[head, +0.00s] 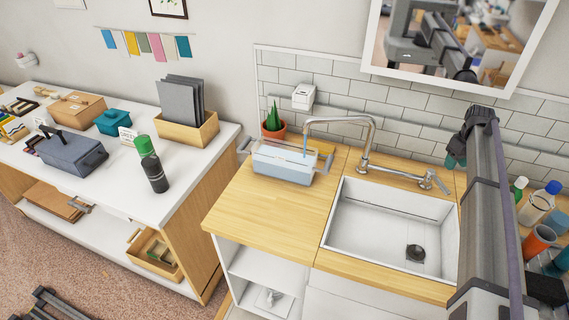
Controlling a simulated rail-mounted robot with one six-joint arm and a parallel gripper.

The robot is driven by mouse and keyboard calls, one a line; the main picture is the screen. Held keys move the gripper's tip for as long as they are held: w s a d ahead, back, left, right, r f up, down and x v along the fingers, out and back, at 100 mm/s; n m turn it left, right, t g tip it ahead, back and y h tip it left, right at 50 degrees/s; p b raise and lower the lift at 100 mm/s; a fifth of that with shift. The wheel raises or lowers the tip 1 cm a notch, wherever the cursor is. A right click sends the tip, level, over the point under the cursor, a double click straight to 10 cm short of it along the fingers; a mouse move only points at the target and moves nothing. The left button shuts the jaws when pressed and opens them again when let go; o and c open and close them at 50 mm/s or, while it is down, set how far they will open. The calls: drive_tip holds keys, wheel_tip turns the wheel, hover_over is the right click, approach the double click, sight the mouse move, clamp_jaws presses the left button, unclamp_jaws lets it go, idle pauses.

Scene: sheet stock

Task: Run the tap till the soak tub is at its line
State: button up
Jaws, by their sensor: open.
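The soak tub (283,166) is a clear box with side handles, standing on the wooden counter left of the sink. Pale blue water shows in its lower part; I cannot make out a fill line. The metal tap (364,146) arches left over the tub. A thin blue stream (304,143) falls from its spout into the tub. The tap's lever (432,180) is at the right end of its base.
The white sink (385,225) is empty. A potted plant (274,128) and a yellow item (325,149) stand behind the tub. Several bottles (540,203) crowd the right. The counter front (270,210) is clear. A white side table (125,190) holds boxes and a green-capped bottle (152,165).

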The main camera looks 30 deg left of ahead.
sight(444, 186)
drive_tip(key=shift+f, duration=0.1)
wheel_tip(444, 186, down, 11)
drive_tip(key=b, duration=1.1)
drive_tip(key=shift+r, duration=0.2)
drive_tip(key=shift+c, duration=0.2)
clamp_jaws()
